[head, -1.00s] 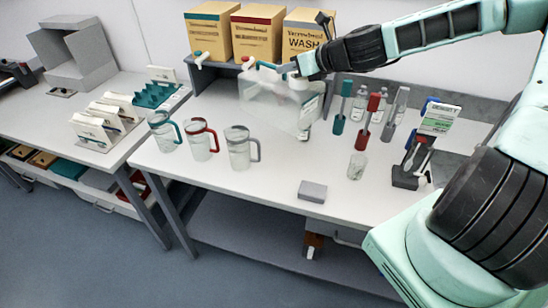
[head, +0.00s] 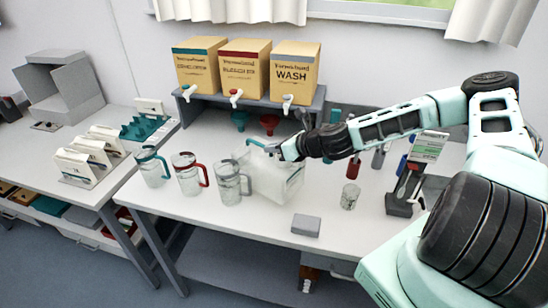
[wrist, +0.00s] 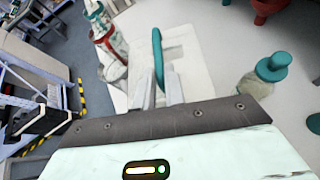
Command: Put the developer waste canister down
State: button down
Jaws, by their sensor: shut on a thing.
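The developer waste canister (head: 278,184) is a translucent, boxy jug with a teal handle. In the head view it is upright at the front middle of the white bench, right beside the clear grey-handled pitcher (head: 228,184). My gripper (head: 273,150) is at its top, shut on the handle. In the wrist view the teal handle stands between the fingers (wrist: 160,88), with the pale canister body (wrist: 192,52) behind it. The canister's base is low over the bench top; I cannot tell whether it touches.
Pitchers with teal (head: 152,167) and red (head: 187,172) handles stand to the left. A small grey block (head: 306,225) lies in front, and a glass beaker (head: 350,196) stands to the right. Boxes with taps (head: 295,73) sit on the shelf behind. Bare bench shows around the grey block.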

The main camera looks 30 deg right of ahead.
aim_at(274, 159)
jog(key=shift+f+p, duration=0.55)
jog(key=shift+f, duration=1.75)
jog(key=shift+f, duration=0.1)
jog(key=c, duration=1.5)
grip_release()
